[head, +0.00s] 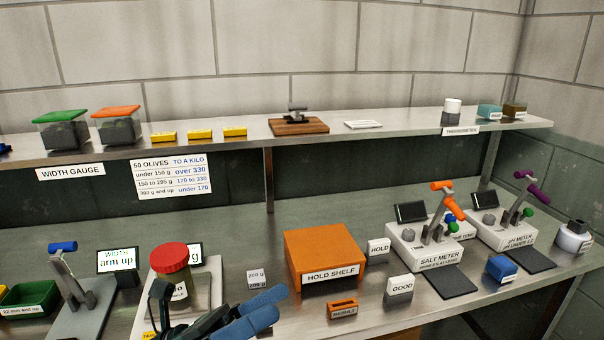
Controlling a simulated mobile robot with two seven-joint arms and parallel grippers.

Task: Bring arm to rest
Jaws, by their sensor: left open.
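My left gripper (278,304) shows at the bottom centre, its two blue fingers slightly apart and pointing right, with nothing visible between them. It is in front of and right of a jar with a red lid (170,257), hiding part of the jar's lower side. The width gauge (80,310) stands at the left with a blue-knobbed lever (66,262) tilted up. Its small display (118,260) reads "WIDTH arm up". My right gripper is not in view.
An orange hold shelf (322,250) stands right of centre, with HOLD (378,250) and GOOD (400,288) signs. A small orange block (342,308) lies in front. Salt (435,255) and pH (510,235) meters stand at the right. A raised shelf (370,133) runs behind.

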